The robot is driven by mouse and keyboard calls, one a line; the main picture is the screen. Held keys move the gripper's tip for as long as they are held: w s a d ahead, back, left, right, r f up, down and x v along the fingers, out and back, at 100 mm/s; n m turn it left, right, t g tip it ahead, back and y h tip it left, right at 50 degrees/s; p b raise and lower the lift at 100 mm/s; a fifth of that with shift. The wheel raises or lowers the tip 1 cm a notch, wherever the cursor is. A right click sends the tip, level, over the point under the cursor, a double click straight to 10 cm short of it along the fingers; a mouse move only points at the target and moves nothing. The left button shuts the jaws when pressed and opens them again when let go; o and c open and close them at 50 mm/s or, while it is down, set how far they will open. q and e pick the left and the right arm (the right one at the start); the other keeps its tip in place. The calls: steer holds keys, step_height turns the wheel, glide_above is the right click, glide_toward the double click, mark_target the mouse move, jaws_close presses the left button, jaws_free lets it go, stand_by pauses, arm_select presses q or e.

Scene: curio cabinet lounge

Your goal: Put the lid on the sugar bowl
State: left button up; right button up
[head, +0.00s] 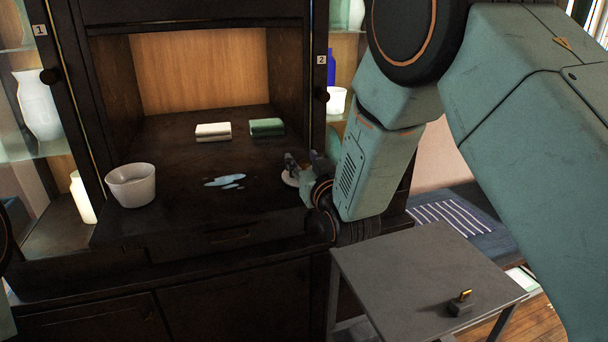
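My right gripper (302,168) is low over the right part of the dark cabinet counter, its arm coming in from the right. A small pale round thing (288,179) shows beside and partly behind its fingers. It may be the lid or part of the sugar bowl; I cannot tell which, or whether the fingers hold it. A light grey, open-topped round vessel (131,186) stands upright at the counter's left; I cannot tell if it is the sugar bowl. My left gripper is out of view; only bits of that arm show at the left edge.
A bluish-white spill (225,181) lies mid-counter. A white folded cloth (213,132) and a green one (267,127) lie behind it. Glass shelves with vases flank the niche. A grey side table (400,270) bears a small block with a brass-coloured part (461,304).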

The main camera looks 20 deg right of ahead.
mark_target(304, 161)
jaws_close()
stand_by(0.3)
step_height(304, 161, up, 9)
steer(key=shift+s+r+p, duration=0.1)
steer(key=shift+p, duration=0.45)
steer(key=shift+r, duration=0.4)
steer(key=shift+c, duration=2.3)
jaws_free()
jaws_close()
